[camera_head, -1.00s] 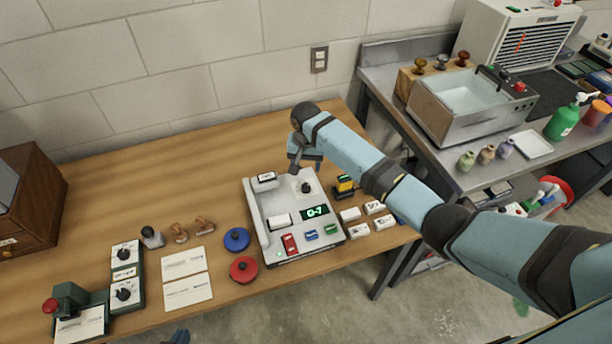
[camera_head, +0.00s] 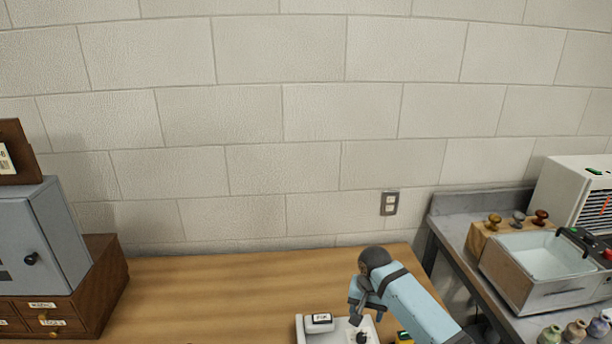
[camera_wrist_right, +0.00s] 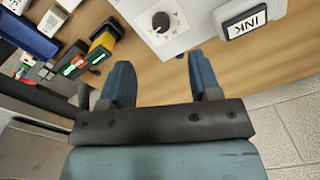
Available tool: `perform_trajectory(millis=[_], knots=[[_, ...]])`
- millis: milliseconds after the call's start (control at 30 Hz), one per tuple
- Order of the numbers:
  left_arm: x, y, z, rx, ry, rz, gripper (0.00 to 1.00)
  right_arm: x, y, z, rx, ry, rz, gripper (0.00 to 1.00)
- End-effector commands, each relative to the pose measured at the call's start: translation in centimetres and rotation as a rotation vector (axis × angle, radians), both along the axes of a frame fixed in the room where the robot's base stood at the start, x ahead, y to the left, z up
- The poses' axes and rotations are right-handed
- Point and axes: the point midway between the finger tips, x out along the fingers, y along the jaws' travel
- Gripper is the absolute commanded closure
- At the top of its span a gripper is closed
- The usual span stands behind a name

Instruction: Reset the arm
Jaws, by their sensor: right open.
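My right arm (camera_head: 415,308) comes in from the lower right in the head view. Its gripper (camera_head: 357,306) hangs over the wooden table beside the light grey device (camera_head: 303,328), whose lower part is cut off by the picture edge. In the right wrist view the gripper (camera_wrist_right: 160,64) is open, with two blue fingers apart and nothing between them. Beyond them are the device's black dial (camera_wrist_right: 161,21) and a block marked INK (camera_wrist_right: 243,18). My left gripper is not in view.
A wooden drawer cabinet (camera_head: 108,285) with a grey metal box (camera_head: 40,240) on it stands at the left. A steel bench with a basin (camera_head: 540,262) is at the right. The wooden table (camera_head: 220,290) is bare between cabinet and device. A block wall closes the back.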

Motion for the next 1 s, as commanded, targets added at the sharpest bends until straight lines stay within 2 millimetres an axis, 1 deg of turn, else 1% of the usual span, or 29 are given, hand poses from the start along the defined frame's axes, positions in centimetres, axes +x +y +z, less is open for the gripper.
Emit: perform_trajectory(millis=[33,67,133,167,200,267,300,367,400,467,500,600,700,800,1000], knots=[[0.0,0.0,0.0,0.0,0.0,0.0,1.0,-1.9,0.5,-1.2,0.017,-0.003,0.033,0.43],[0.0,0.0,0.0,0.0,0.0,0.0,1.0,-3.1,0.8,-1.7,0.025,-0.01,0.058,0.43],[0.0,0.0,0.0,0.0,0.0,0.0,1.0,-6.1,1.3,-2.8,0.047,-0.031,0.118,0.43],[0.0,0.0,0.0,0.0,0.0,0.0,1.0,-7.5,1.4,-3.2,0.057,-0.042,0.144,0.43],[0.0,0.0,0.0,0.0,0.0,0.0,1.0,-9.4,1.5,-3.6,0.067,-0.058,0.177,0.43],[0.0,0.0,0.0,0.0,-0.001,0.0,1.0,-12.1,1.4,-4.0,0.08,-0.085,0.222,0.43],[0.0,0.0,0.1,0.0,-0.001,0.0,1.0,-14.0,1.3,-4.2,0.086,-0.1,0.249,0.43],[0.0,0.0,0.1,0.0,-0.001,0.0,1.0,-16.8,0.9,-4.2,0.09,-0.126,0.288,0.43],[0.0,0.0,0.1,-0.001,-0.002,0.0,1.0,-18.6,0.5,-4.1,0.09,-0.144,0.312,0.43],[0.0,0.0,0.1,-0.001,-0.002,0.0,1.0,-21.4,-0.1,-3.8,0.087,-0.17,0.344,0.43],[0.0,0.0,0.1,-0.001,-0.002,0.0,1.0,-23.2,-0.7,-3.4,0.08,-0.186,0.364,0.43],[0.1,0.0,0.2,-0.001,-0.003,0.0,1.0,-27.1,-2.0,-2.3,0.06,-0.222,0.407,0.43],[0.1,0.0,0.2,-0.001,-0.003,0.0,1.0,-30.0,-3.2,-1.1,0.035,-0.247,0.438,0.43],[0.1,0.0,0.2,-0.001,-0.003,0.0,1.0,-32.3,-4.2,-0.1,0.011,-0.263,0.461,0.43],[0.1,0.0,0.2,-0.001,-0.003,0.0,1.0,-35.9,-5.9,2.0,-0.036,-0.287,0.498,0.43]])
